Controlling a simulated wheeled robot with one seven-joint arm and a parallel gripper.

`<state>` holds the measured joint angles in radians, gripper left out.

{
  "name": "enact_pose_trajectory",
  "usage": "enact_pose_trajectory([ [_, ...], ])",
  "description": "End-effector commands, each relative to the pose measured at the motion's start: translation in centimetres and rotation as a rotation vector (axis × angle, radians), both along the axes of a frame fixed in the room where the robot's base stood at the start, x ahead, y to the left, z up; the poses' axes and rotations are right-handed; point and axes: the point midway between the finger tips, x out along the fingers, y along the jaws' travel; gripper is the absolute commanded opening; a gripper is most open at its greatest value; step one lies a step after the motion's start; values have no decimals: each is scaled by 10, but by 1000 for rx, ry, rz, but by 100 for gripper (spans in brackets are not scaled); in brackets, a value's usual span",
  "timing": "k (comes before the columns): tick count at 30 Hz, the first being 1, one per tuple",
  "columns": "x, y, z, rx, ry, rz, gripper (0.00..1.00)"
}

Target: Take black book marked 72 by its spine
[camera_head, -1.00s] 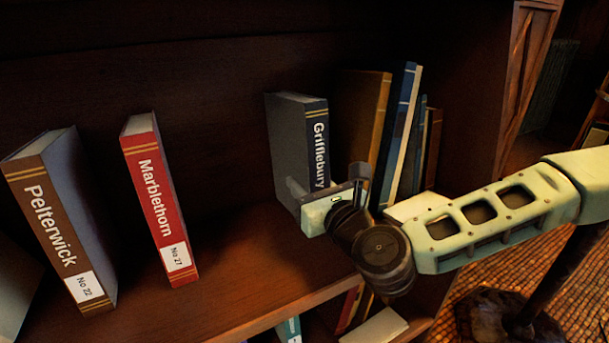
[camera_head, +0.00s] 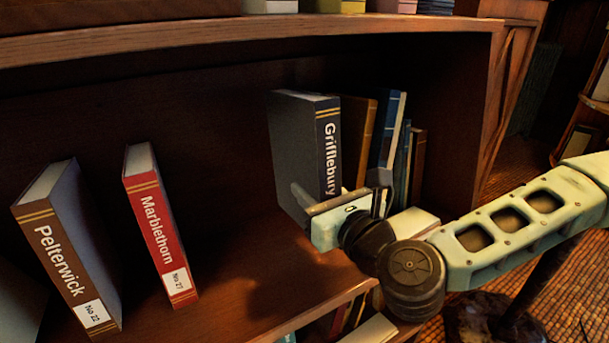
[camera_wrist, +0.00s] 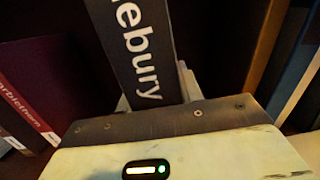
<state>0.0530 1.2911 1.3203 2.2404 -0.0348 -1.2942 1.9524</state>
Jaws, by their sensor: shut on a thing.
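A red Marblethorn book (camera_head: 160,225), No 27, and a brown Pelterwick book (camera_head: 65,255), No 22, stand left with a gap before the dark book. A brown book (camera_head: 358,140) and several blue ones (camera_head: 388,135) stand close right. The shelf's upper board (camera_head: 250,38) is overhead.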

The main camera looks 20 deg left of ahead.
Motion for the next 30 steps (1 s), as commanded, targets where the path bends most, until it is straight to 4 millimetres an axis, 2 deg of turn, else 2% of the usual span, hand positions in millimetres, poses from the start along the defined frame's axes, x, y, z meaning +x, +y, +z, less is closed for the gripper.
enact_pose_trajectory([
  [1,-8,-8,6,4,-2,2,0],
  [6,-31,-35,5,5,-2,2,0],
  [15,-59,-69,6,5,-3,0,0],
  [23,-62,-75,9,4,-3,-4,0],
  [30,-73,-85,10,3,-1,0,0],
])
